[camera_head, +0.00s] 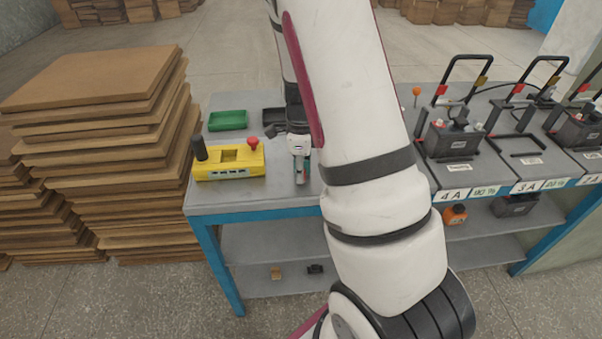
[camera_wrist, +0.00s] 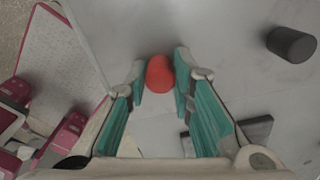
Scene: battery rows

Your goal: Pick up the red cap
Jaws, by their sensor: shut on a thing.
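The red cap (camera_wrist: 160,73) is a small red cylinder. In the wrist view it sits between the tips of my gripper (camera_wrist: 161,76), whose two teal-padded fingers are closed on its sides. In the head view my gripper (camera_head: 301,171) points down over the left part of the grey bench, just right of the yellow box. I cannot make out the cap itself there. Whether the cap touches the bench top or is clear of it cannot be told.
A yellow box (camera_head: 229,162) with black and red knobs and a green tray (camera_head: 228,120) stand on the bench. A black cylinder (camera_wrist: 291,44) stands apart from my gripper. Batteries (camera_head: 452,139) stand in rows to the right. Stacked brown boards (camera_head: 95,130) are left of the bench.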

